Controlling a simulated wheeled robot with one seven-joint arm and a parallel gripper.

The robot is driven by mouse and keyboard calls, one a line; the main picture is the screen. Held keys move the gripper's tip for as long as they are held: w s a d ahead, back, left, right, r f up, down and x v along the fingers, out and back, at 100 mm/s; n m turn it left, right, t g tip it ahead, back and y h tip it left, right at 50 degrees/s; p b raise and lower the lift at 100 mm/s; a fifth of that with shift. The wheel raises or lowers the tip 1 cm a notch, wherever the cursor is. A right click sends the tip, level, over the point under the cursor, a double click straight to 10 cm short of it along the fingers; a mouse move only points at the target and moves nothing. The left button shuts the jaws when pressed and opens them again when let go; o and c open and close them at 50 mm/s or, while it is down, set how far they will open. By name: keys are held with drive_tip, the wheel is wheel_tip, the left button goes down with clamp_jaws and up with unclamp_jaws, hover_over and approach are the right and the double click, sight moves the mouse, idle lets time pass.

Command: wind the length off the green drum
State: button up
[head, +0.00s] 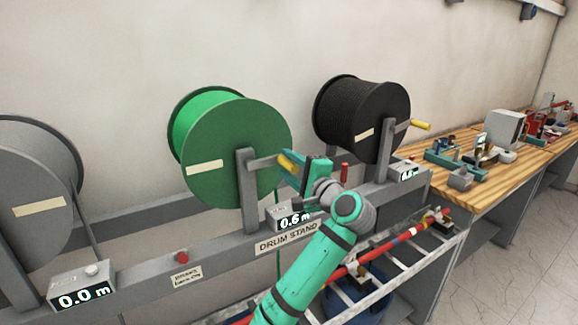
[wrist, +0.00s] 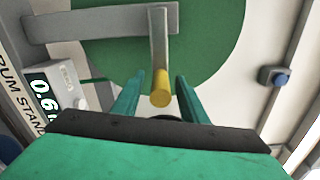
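The green drum (head: 232,150) stands on the drum stand with a pale label on its face. Its grey crank arm (head: 262,163) ends in a yellow handle (head: 287,161). My gripper (head: 293,170) is at that handle. In the wrist view the yellow handle (wrist: 161,88) sits between the two green fingers of my gripper (wrist: 160,85), with a gap on both sides, so the fingers are open. The counter below the drum (head: 292,218) reads 0.6 m. A green line hangs beneath the drum, partly hidden behind the counter and my arm.
A grey drum (head: 35,190) with a counter reading 0.0 m stands left. A black drum (head: 360,115) with its own yellow handle (head: 420,124) stands right. A red button (head: 181,257) is on the stand rail. A ladder-like rack (head: 400,255) lies below; a wooden bench (head: 490,175) is right.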

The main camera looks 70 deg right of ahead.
drive_tip(key=shift+a, duration=0.1)
drive_tip(key=v, duration=1)
drive_tip(key=shift+s+a, duration=0.2)
drive_tip(key=shift+s, duration=0.1)
